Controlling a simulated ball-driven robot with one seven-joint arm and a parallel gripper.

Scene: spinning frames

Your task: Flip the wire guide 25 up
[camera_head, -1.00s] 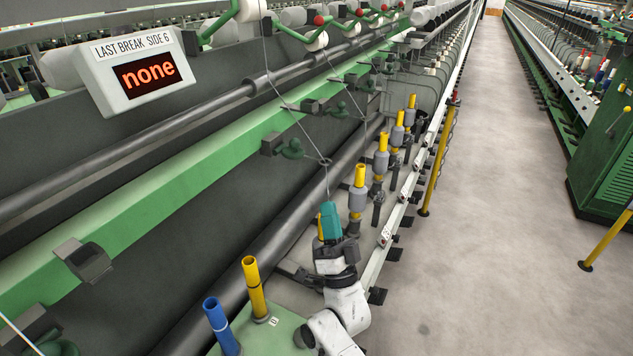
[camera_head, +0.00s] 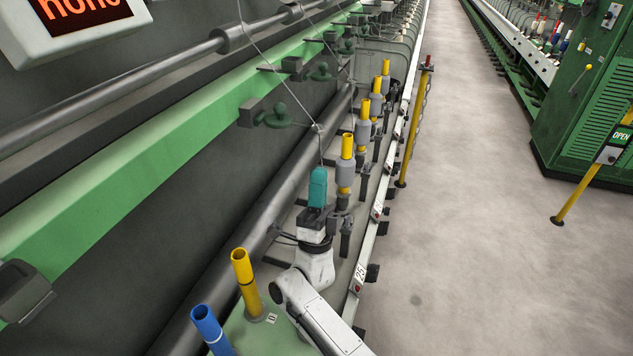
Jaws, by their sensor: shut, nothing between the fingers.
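My gripper (camera_head: 318,188) has teal fingers, shut and empty, pointing up beside the nearest spindle with a yellow tube and grey bobbin (camera_head: 345,172). A dark green wire guide (camera_head: 275,117) sticks out from the green beam, above and left of my fingers and apart from them. A second wire guide (camera_head: 322,72) and others follow farther along the beam. A plate marked 25 (camera_head: 361,273) is on the white front rail, right of my arm. I cannot tell for sure which guide belongs to it. A thin thread (camera_head: 275,70) runs down past the nearest guide towards my fingertips.
A yellow tube (camera_head: 245,270) and a blue tube (camera_head: 208,327) stand at lower left. A dark bracket (camera_head: 22,292) is on the beam at far left. A yellow post (camera_head: 413,125) stands at the aisle's edge. The grey floor (camera_head: 470,220) is clear.

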